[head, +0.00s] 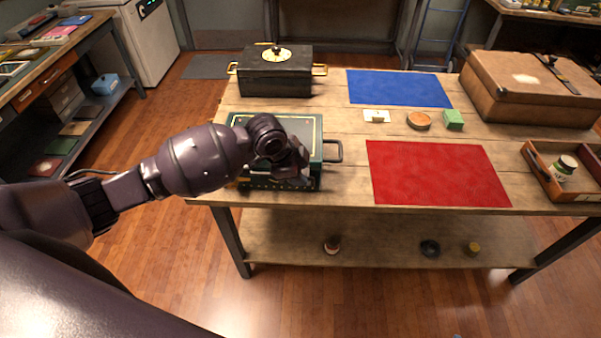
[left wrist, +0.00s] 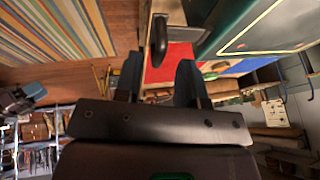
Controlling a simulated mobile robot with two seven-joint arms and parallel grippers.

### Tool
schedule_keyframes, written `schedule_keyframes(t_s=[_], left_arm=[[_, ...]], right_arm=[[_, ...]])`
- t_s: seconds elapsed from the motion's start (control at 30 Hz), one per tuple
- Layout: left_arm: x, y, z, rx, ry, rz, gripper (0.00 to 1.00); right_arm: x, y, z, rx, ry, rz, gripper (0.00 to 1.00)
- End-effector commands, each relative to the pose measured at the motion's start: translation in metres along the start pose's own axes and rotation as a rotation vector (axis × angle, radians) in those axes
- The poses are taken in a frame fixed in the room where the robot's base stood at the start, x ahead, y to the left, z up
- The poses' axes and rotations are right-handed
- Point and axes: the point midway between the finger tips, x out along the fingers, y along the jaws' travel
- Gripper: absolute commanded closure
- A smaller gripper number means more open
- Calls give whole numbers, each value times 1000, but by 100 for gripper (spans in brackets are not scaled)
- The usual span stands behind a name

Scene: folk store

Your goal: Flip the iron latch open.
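A dark green box with gold trim lines (head: 313,130) stands at the near left of the wooden table. My left gripper (head: 292,178) is at its front, and my wrist hides part of its lid and front. In the left wrist view the box (left wrist: 262,25) fills the upper right. A dark rounded iron piece (left wrist: 160,38) shows beyond the gap between the fingers; I cannot tell whether it is the latch or a side handle. The fingers of my left gripper (left wrist: 160,80) stand apart with nothing clearly between them. No latch is clearly seen in the head view.
A black chest with brass handles (head: 275,78) stands behind the box. A red mat (head: 435,172) and a blue mat (head: 398,88) lie to the right. A brown case (head: 530,90) and a wooden tray (head: 540,175) are at the table's right end.

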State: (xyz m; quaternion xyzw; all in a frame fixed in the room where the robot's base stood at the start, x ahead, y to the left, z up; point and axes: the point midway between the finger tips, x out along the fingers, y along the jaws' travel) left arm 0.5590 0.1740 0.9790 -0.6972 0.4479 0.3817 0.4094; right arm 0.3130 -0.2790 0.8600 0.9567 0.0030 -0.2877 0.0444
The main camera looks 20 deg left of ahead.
Motion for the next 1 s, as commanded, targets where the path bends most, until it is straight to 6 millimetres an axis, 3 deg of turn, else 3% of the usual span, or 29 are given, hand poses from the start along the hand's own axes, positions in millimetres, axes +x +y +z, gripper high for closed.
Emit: schedule_keyframes(t_s=[0.3,0.5,0.7,1.0], left_arm=[[-57,0,1,2,-2,-3,63],[-84,-1,1,1,-2,-3,63],[-95,0,0,1,-2,-1,63],[-95,0,0,0,-2,-1,63]], right_arm=[[2,0,2,0,3,0,57],[3,0,0,0,8,0,57],[3,0,-2,0,12,0,57],[3,0,-2,-1,11,0,57]])
